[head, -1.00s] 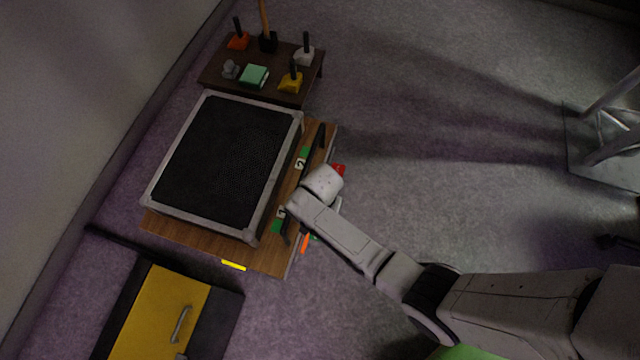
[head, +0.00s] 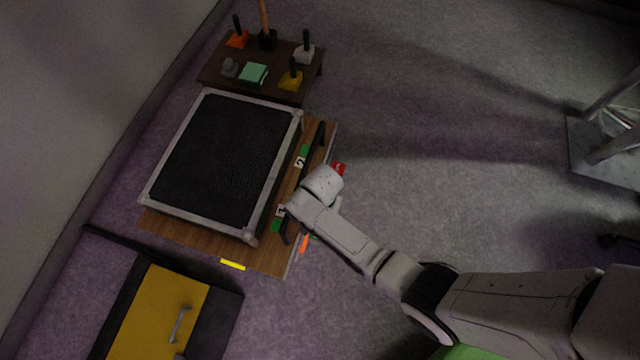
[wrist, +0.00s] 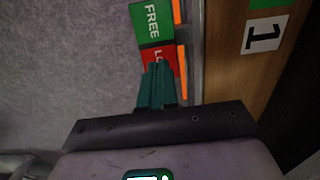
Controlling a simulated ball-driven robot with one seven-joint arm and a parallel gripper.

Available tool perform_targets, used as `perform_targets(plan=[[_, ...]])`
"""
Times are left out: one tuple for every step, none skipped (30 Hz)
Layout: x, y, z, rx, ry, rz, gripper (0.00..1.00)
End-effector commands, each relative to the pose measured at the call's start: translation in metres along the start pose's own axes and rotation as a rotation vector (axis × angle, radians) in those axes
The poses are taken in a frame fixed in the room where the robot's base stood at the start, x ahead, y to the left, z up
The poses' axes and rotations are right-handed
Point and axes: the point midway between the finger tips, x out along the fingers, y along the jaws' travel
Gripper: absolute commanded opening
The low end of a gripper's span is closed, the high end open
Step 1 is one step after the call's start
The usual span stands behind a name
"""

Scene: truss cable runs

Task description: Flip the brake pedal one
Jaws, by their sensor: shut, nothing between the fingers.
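In the wrist view a green label reading FREE (wrist: 152,22) sits above a red label (wrist: 160,60), of which only "LO" shows. Orange strips (wrist: 182,62) lie along the right side of both labels, beside the board edge. A white plate marked 1 (wrist: 265,34) is on the wood to their right. My gripper (wrist: 157,68) has its teal fingers together, over the lower part of the red label; I cannot tell whether they touch it. In the head view an orange piece (head: 304,243) shows at the board's edge near plate 1 (head: 280,211); my arm hides the fingertips.
A black-topped case (head: 222,160) stands on the wooden board (head: 190,235). A plate marked 2 (head: 299,162) and a red piece (head: 339,169) are farther along the edge. A low table (head: 215,76) holds several tools. Open floor (head: 440,120) lies to the right.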

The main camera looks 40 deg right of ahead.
Motion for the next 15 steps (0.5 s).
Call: perform_targets(plan=[[0.0013, -0.0001, 0.0, 0.0, 0.0, 0.0, 0.0], [0.0017, -0.0001, 0.0, 0.0, 0.0, 0.0, 0.0], [0.0022, -0.0001, 0.0, 0.0, 0.0, 0.0, 0.0], [0.0026, -0.0001, 0.0, 0.0, 0.0, 0.0, 0.0], [0.003, -0.0001, 0.0, 0.0, 0.0, 0.0, 0.0], [0.0036, 0.0, 0.0, 0.0, 0.0, 0.0, 0.0], [0.004, -0.0001, 0.0, 0.0, 0.0, 0.0, 0.0], [0.0044, -0.0001, 0.0, 0.0, 0.0, 0.0, 0.0], [0.005, -0.0001, 0.0, 0.0, 0.0, 0.0, 0.0], [0.0054, -0.0001, 0.0, 0.0, 0.0, 0.0, 0.0], [0.0058, 0.0, 0.0, 0.0, 0.0, 0.0, 0.0], [0.0063, 0.0, 0.0, 0.0, 0.0, 0.0, 0.0], [0.0067, 0.0, 0.0, 0.0, 0.0, 0.0, 0.0], [0.0071, -0.0001, 0.0, 0.0, 0.0, 0.0, 0.0], [0.0077, 0.0, 0.0, 0.0, 0.0, 0.0, 0.0]])
